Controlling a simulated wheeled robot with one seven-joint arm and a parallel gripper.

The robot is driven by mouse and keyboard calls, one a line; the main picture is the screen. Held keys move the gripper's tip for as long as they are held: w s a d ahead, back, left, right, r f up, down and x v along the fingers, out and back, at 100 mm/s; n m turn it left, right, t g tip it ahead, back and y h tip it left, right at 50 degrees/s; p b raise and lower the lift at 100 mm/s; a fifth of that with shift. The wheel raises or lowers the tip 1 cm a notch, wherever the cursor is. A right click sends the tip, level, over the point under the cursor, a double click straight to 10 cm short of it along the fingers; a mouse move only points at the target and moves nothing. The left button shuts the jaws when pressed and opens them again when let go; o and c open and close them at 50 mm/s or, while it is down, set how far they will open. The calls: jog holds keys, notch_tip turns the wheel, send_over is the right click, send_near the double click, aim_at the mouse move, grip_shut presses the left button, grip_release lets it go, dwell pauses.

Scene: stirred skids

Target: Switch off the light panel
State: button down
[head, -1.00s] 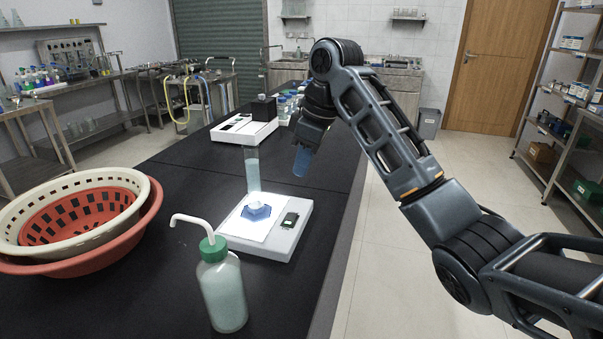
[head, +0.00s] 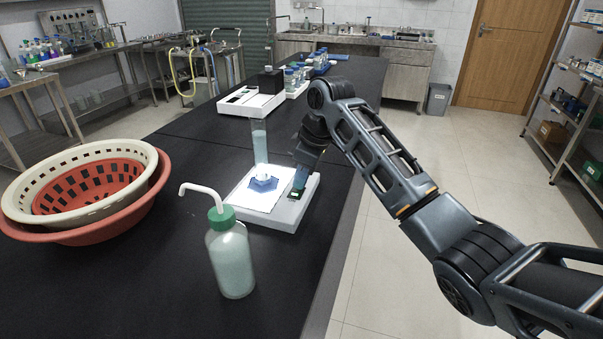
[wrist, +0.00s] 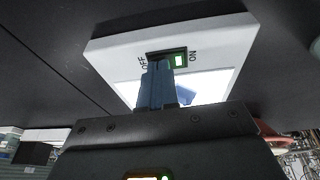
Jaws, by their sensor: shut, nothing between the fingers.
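The light panel (head: 288,219) is a white box on the black bench with a bright lit top. A blue piece with a white top (head: 263,181) stands on the lit area. A rocker switch (wrist: 179,60) on the panel glows green at its ON end in the wrist view; the OFF label is at the left. My gripper (wrist: 155,72) is shut and empty, its fingertips over the OFF side of the switch. Whether they touch it I cannot tell. In the head view my gripper (head: 300,182) is over the panel's right side and partly hides the switch.
A wash bottle with a green cap (head: 230,260) stands in front of the panel. A clear cylinder (head: 259,141) stands just behind it. Nested cream and red baskets (head: 153,190) sit at the left. A white device (head: 251,104) is farther back.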

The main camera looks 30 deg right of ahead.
aim_at(298, 194)
jog(key=shift+f, duration=0.25)
jog(key=shift+p, duration=0.3)
jog(key=shift+s+a+r+p, duration=0.2)
jog(key=shift+s+a+p, duration=0.35)
jog(key=shift+p, duration=0.15)
jog(key=shift+r, duration=0.1)
jog(key=shift+r+p, duration=0.3)
jog(key=shift+p, duration=0.05)
jog(key=r+p, duration=0.3)
jog(key=shift+s+a+r, duration=0.1)
jog(key=shift+a, duration=0.1)
jog(key=b+v, duration=0.1)
jog(key=v, duration=0.9)
